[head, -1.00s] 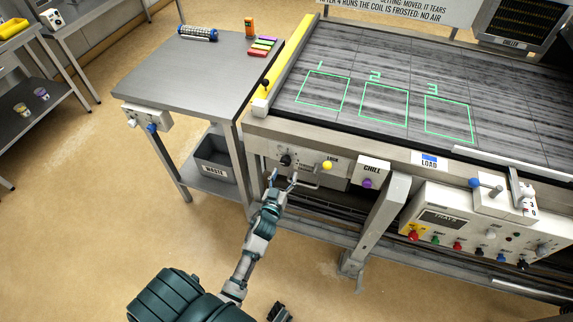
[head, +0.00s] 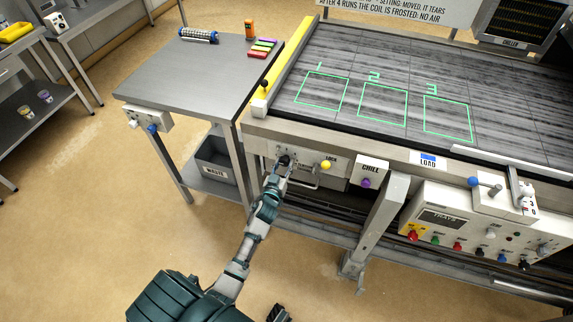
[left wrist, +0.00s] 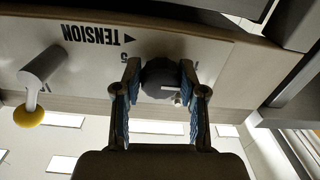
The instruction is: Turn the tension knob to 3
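The tension knob (head: 284,160) is a small dark round knob on the pale panel under the belt's front left edge. In the left wrist view the knob (left wrist: 161,78) shows as a dark disc with a pale mark low on its face. The word TENSION with an arrow appears upside down beside it; I cannot read the knob's setting. My left gripper (head: 283,165) is at the knob. In the left wrist view its two fingers (left wrist: 160,83) sit on either side of the knob, seemingly against it.
A yellow-ended lock lever (head: 326,165) stands just right of the knob, and a purple CHILL button (head: 367,183) further right. A metal handle bar (head: 303,185) lies close below the panel. A grey waste bin (head: 214,160) stands under the side table (head: 190,75).

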